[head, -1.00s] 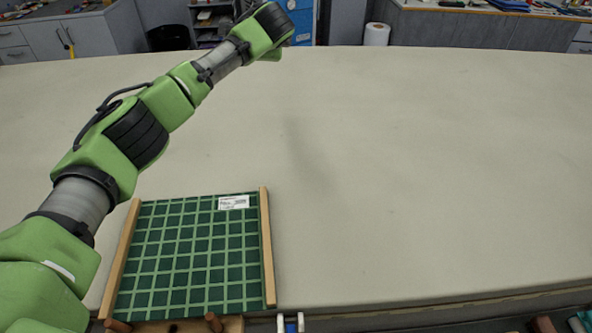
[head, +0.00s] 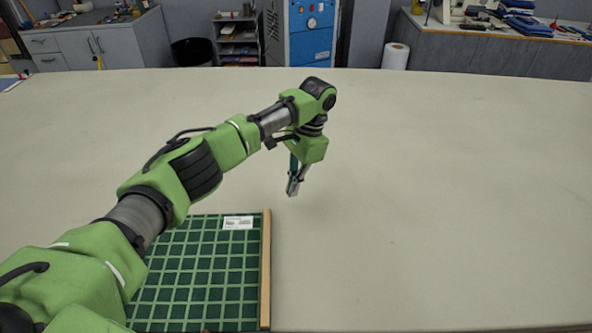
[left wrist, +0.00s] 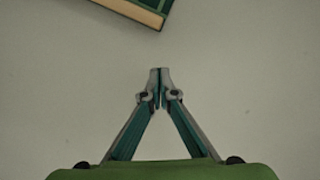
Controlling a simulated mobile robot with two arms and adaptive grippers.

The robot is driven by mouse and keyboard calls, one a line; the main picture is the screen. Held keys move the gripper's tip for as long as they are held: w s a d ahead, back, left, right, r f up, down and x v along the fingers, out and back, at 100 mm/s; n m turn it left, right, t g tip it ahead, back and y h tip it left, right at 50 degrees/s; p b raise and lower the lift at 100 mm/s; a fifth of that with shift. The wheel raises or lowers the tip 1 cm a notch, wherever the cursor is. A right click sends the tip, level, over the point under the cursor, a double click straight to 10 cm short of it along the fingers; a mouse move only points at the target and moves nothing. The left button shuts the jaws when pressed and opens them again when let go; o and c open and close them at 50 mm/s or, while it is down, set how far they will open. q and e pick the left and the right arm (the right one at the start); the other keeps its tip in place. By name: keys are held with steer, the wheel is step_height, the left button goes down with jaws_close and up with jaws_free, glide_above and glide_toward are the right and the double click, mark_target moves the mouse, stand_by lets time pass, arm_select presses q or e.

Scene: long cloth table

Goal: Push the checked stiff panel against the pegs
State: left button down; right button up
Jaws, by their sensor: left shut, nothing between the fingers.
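The checked stiff panel (head: 205,272) is dark green with a light green grid and a white label near its far right corner. It lies flat at the near left of the table, beside a wooden rail (head: 265,270) on its right. My left arm covers its left part. A corner of the panel and rail shows at the top of the left wrist view (left wrist: 146,8). My left gripper (head: 292,192) is shut and empty, pointing down above the cloth, beyond and right of the panel. Its closed fingertips show in the left wrist view (left wrist: 159,72). The pegs are not in view now. My right gripper is not in view.
The cloth table (head: 430,200) is clear to the right of the panel and behind it. Cabinets, a dark bin (head: 192,52), a blue machine (head: 312,35) and a white roll (head: 396,56) stand beyond the far edge.

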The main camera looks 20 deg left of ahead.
arm_select(q)
steer(key=p+x, duration=0.1)
steer(key=x, duration=0.2)
steer(key=shift+s+a, duration=0.15)
steer(key=shift+a, duration=0.05)
steer(key=shift+s+a+p, duration=0.75)
steer(key=shift+s+a, duration=0.1)
steer(key=shift+s, duration=0.15)
steer(key=shift+s+a, duration=0.2)
steer(key=shift+s, duration=0.15)
